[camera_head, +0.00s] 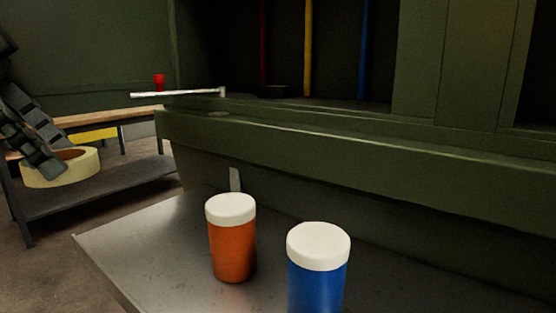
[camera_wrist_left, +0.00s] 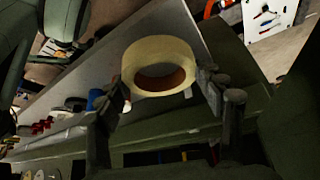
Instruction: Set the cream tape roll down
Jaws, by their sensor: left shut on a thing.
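The cream tape roll (camera_head: 84,166) is at the left of the head view, its hole facing up, with a brown inner core. My left gripper (camera_head: 46,166) reaches in from the left edge and is shut on the roll's wall. In the left wrist view the cream tape roll (camera_wrist_left: 142,58) sits between the two dark fingers of my left gripper (camera_wrist_left: 165,90), above a grey surface. The roll looks held in the air; its exact height is unclear. My right gripper is not in view.
A grey metal surface (camera_head: 180,248) holds an orange canister (camera_head: 232,245) and a blue canister (camera_head: 317,285), both with white lids. A green fuselage-like structure (camera_head: 350,140) rises behind. A wood-topped bench (camera_head: 100,118) with a lower shelf (camera_head: 120,186) stands left. The grey surface's left part is clear.

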